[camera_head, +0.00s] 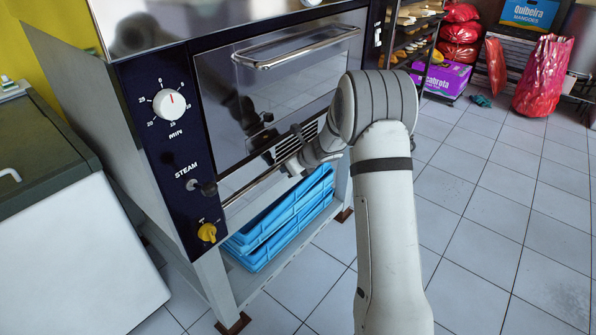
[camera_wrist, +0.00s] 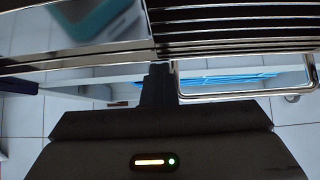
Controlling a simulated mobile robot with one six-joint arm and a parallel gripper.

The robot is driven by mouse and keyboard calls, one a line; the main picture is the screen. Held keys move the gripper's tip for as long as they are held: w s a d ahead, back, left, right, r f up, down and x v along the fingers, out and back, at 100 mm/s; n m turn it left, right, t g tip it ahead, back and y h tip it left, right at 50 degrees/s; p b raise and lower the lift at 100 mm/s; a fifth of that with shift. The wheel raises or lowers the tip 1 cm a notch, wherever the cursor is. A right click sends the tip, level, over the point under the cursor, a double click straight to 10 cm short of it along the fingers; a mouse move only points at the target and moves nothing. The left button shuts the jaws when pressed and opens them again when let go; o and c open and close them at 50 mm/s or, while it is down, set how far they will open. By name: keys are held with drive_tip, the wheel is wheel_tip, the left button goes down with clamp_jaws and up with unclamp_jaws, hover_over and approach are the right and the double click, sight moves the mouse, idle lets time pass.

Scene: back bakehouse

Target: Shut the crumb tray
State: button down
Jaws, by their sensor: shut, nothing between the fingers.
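The oven (camera_head: 270,100) stands at the left, seen at an angle. A long, thin metal strip (camera_head: 250,188) runs along its lower front, below the glass door; it looks like the crumb tray's front edge. It also shows as a shiny strip at the left of the wrist view (camera_wrist: 80,58). How far out the tray stands is unclear. My gripper (camera_wrist: 158,70) is shut and empty, its tips close to the oven's lower front edge, near the left end of a slotted panel (camera_wrist: 240,28). I cannot tell whether they touch.
Blue crates (camera_head: 285,222) lie on the stand's low shelf under the oven. The control panel with its knobs (camera_head: 168,103) is at the left of the door. A chest (camera_head: 75,240) stands further left. Tiled floor (camera_head: 480,215) is clear at the right.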

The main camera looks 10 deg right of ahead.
drive_tip(key=shift+w+a+r, duration=0.1)
drive_tip(key=shift+w, duration=0.2)
